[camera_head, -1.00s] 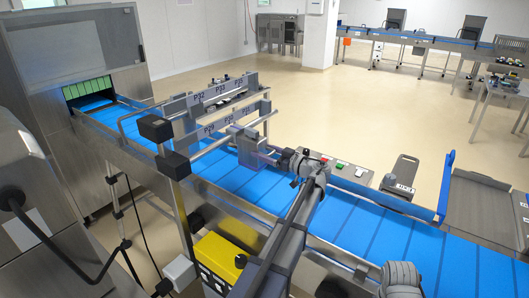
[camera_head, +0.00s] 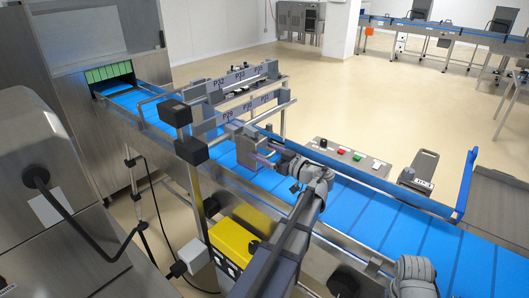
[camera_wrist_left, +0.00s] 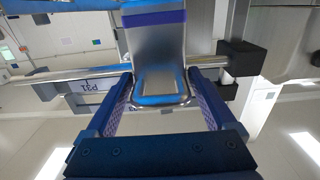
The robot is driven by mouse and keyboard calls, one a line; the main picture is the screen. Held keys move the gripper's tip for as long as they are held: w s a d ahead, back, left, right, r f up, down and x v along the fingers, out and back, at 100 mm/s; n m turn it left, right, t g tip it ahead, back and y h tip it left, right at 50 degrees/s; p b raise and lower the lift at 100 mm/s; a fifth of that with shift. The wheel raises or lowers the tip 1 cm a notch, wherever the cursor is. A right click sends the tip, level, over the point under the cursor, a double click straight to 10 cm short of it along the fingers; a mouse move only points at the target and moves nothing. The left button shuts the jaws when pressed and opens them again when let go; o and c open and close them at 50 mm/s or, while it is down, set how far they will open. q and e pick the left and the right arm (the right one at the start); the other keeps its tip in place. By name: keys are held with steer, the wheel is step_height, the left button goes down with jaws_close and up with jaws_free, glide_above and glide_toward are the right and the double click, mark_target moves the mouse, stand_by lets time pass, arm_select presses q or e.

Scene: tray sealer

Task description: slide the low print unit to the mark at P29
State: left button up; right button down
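The low print unit (camera_head: 246,149) is a grey metal block on the lower rails of the frame over the blue conveyor. The lower label bar carries marks; the leftmost, P29 (camera_head: 227,115), is hard to read, with P31 (camera_head: 266,99) at its right end. My left gripper (camera_head: 270,157) is at the unit's right side. The unit's exact alignment with the mark is unclear. My right gripper is not in view.
An upper label bar (camera_head: 240,76) with P32, P33 and P35 stands behind. Black end blocks (camera_head: 191,151) cap the rails at the left. The blue conveyor (camera_head: 350,205) runs below, and a button panel (camera_head: 345,158) stands on its far side. A yellow box (camera_head: 232,240) is below.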

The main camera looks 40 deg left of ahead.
arm_select(q)
steer(key=d, duration=0.7)
steer(key=shift+s+d, duration=0.3)
steer(key=shift+d, duration=0.1)
